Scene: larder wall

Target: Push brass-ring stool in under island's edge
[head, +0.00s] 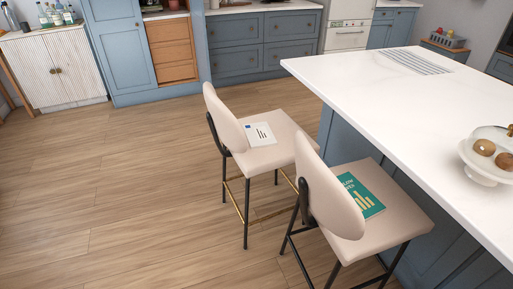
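The brass-ring stool (268,160) is the farther of two stools beside the island (370,95). It has a beige seat and rounded back, black legs and a brass foot ring (238,200) low between them. It stands upright, its back on the side away from the island. A white booklet (261,134) lies on its seat. Its seat is at the left of the island's white top, and most of it shows clear of the edge. Neither of my grippers is in view.
A second beige stool (385,220) with a dark foot rail stands nearer, close beside the first, with a green book (360,195) on its seat. A white stand (484,172) with round brown items is on the island. Wooden floor (110,190) at left is clear.

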